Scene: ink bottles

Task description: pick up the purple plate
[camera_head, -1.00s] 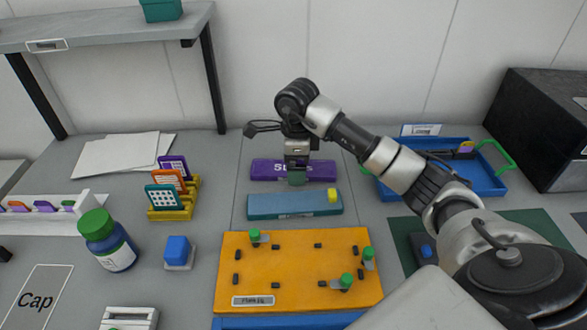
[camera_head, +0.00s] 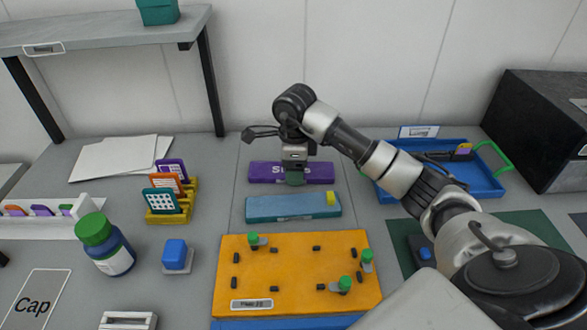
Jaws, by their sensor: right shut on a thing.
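A purple plate (camera_head: 172,169) stands upright at the back of the yellow rack (camera_head: 171,214), with an orange plate (camera_head: 166,184) and a teal plate (camera_head: 162,203) in front of it. My right gripper (camera_head: 294,172) is well to the right of this rack, pointing down over a long purple block (camera_head: 264,172) with white lettering. I cannot tell whether the piece touches the block. My left gripper is not in view.
A teal block (camera_head: 285,208) and an orange board (camera_head: 290,287) with green-capped pieces lie in front of my right gripper. A blue tray (camera_head: 488,188) is at right. A green-capped bottle (camera_head: 105,245) and a blue cube (camera_head: 175,252) stand at left. White sheets (camera_head: 118,158) lie behind the rack.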

